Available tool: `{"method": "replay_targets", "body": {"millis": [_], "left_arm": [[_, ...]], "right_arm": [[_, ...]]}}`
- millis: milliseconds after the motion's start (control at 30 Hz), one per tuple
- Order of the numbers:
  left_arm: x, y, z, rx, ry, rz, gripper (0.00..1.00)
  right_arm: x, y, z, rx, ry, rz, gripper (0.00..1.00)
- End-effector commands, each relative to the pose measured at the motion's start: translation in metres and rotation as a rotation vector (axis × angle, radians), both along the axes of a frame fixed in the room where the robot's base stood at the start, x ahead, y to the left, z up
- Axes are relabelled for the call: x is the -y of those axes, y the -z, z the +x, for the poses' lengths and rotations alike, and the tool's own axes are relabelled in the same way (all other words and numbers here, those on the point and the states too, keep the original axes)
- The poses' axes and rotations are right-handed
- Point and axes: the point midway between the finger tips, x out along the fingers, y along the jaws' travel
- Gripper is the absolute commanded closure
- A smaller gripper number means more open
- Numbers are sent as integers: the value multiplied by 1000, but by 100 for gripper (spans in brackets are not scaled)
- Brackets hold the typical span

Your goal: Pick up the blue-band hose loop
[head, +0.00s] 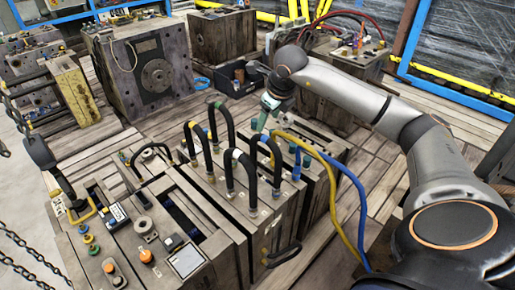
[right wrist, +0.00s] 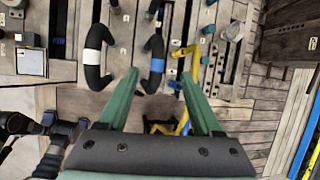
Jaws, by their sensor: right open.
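The blue-band hose loop (head: 276,157) is a black arch standing on the near wooden mould block, with a blue band near its top. In the right wrist view the loop (right wrist: 157,47) lies between the green fingertips in the picture, its blue band just ahead of them. My right gripper (head: 262,122) is open and empty, above and close to the loop in the head view. Its fingers (right wrist: 160,75) are spread to either side. I cannot tell whether they touch the hose. My left gripper is not in view.
A white-band loop (head: 230,176) stands close to the left. A yellow hose (head: 331,180) and a blue hose (head: 360,205) run close on the right. Wooden floor (head: 385,160) shows beyond.

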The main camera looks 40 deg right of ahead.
Motion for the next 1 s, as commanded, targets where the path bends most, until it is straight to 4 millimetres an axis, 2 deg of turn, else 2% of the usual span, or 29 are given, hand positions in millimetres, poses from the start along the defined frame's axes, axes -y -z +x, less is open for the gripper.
{"method": "replay_targets", "body": {"millis": [33, 200, 433, 700, 1000], "left_arm": [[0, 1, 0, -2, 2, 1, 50], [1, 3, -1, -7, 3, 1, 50], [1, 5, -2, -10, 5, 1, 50], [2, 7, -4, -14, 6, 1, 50], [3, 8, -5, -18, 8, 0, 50]], "right_arm": [[0, 12, 4, -6, -1, 4, 34], [3, 37, 15, -3, -3, 5, 34], [5, 55, 21, -3, -3, 5, 34], [10, 91, 31, -1, -3, 6, 34], [11, 98, 34, 0, -5, 3, 34]]}}
